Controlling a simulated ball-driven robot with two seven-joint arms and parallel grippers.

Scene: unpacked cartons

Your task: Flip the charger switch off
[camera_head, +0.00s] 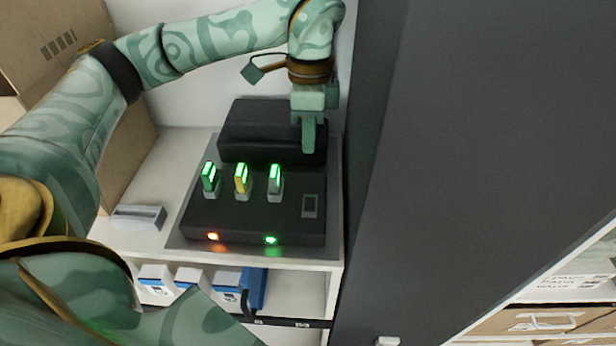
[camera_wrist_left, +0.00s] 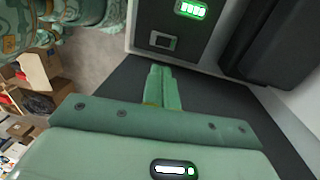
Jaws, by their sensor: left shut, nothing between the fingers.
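The black charger (camera_head: 225,215) sits on a grey mat on the white shelf, with three lit batteries (camera_head: 242,180) standing in it. Its switch (camera_head: 310,205) is a small dark rocker in a grey frame at the right of the top; whether it is on or off I cannot tell. An orange lamp and a green lamp glow on the charger's front edge. My left gripper (camera_head: 309,148) is shut and empty, pointing down above the charger's back right part, apart from the switch. In the left wrist view the shut fingers (camera_wrist_left: 160,72) point towards the switch (camera_wrist_left: 161,41). My right gripper is not in view.
A tall dark grey panel (camera_head: 430,170) rises close to the right of the charger. Cardboard boxes (camera_head: 50,45) stand at the left. A small grey holder (camera_head: 138,217) lies left of the charger. White and blue boxes (camera_head: 190,280) sit on the shelf below.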

